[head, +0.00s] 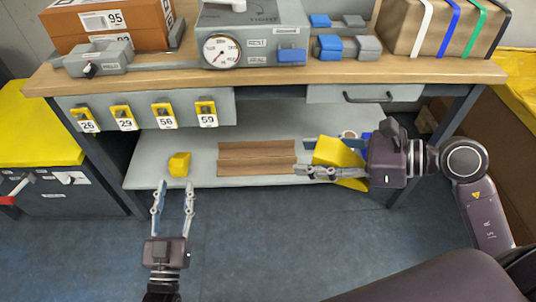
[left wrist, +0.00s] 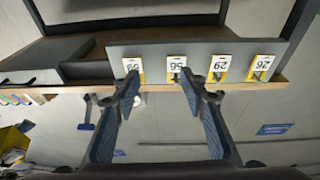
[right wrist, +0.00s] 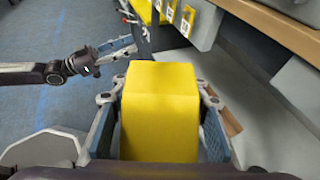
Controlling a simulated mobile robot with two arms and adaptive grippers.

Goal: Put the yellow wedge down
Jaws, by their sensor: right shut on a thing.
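My right gripper (head: 316,170) is shut on a yellow wedge (head: 338,152) and holds it over the right part of the lower shelf. The held wedge fills the middle of the right wrist view (right wrist: 160,110), between the two fingers. I cannot tell whether it touches the shelf. A smaller yellow block (head: 180,164) sits at the left of the lower shelf. My left gripper (head: 174,190) is open and empty, in front of the shelf's left part and just below that block in the head view. Its fingers stand apart in the left wrist view (left wrist: 158,88).
The grey lower shelf (head: 140,172) holds a brown board (head: 256,158) in its middle. Numbered yellow tags (head: 122,117) hang from the bench front. The wooden worktop (head: 420,72) above carries a dial scale (head: 222,50), boxes and blue blocks. The blue floor in front is clear.

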